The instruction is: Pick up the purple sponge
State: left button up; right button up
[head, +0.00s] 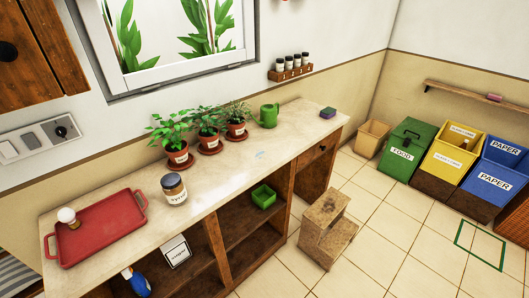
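A small purple block with a greenish side, which looks like the purple sponge (328,112), lies flat near the far right end of the countertop (240,165). Nothing touches it, and the counter around it is bare. Neither of my grippers shows in the head view.
A green watering can (268,116), potted plants (208,130), a labelled jar (174,189) and a red tray (97,229) stand on the counter. A wooden step stool (327,228) is on the floor in front. Bins (408,150) line the right wall. Tiled floor lies between.

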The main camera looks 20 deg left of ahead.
aim_at(326, 114)
jog(key=z, duration=1.1)
jog(key=i+l, duration=0.1)
jog(key=i, duration=4.4)
jog(key=u, duration=3)
jog(key=i+l, duration=0.05)
